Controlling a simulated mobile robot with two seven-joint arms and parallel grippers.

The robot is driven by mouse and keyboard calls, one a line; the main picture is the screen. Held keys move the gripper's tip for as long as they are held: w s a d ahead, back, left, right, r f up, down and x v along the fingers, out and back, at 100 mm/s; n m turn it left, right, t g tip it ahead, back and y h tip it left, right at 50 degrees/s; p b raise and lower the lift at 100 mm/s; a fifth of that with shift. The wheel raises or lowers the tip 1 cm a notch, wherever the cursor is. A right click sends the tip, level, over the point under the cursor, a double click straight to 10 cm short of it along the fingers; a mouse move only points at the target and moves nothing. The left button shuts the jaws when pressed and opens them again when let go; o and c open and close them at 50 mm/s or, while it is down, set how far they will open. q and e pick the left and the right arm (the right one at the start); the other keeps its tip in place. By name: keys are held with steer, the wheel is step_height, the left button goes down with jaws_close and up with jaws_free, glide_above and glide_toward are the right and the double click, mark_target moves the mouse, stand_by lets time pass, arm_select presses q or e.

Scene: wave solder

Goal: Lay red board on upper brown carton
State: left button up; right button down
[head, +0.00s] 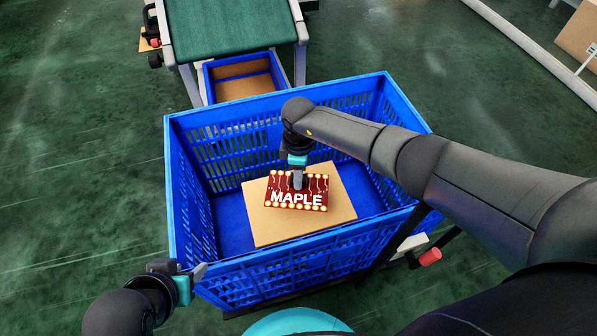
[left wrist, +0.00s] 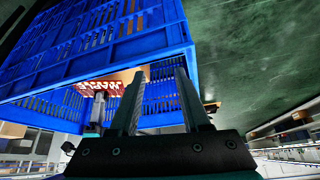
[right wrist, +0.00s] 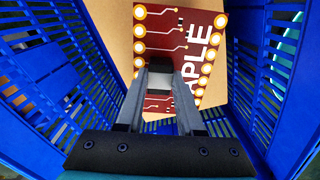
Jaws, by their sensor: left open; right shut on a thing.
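The red board (head: 283,199), marked MAPLE with round gold pads along its edges, is over the brown carton (head: 262,232) inside the blue crate (head: 300,268). My right gripper (head: 297,182) reaches down into the crate and is shut on the board. In the right wrist view the board (right wrist: 200,50) extends beyond the fingers, with the carton (right wrist: 112,30) behind it. I cannot tell whether the board touches the carton. My left gripper (head: 200,272) is open and empty outside the crate's near left corner. The left wrist view shows its spread fingers (left wrist: 160,95).
The crate's slotted walls surround the carton, with bare blue floor (head: 232,215) beside it. A green-topped table (head: 235,25) and a smaller blue bin (head: 245,85) stand beyond the crate. Open green floor (head: 80,200) lies to the left.

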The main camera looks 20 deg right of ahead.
mark_target(298, 213)
step_height(298, 213, down, 3)
steer(key=shift+f+b, duration=0.15)
steer(key=shift+b, duration=0.95)
arm_select(q)
steer(key=w+d+r+t+h, duration=0.1)
steer(key=w+d+t+h, duration=0.1)
steer(key=w+d+t, duration=0.2)
steer(key=shift+d+t+h+b, duration=0.3)
steer(key=shift+d+t, duration=0.1)
steer(key=shift+d, duration=0.5)
arm_select(e)
steer(key=shift+f, duration=0.35)
arm_select(q)
steer(key=shift+f+b, duration=0.35)
arm_select(e)
steer(key=shift+f, duration=0.5)
steer(key=shift+c, duration=2.3)
jaws_free()
arm_select(q)
steer(key=shift+d, duration=0.1)
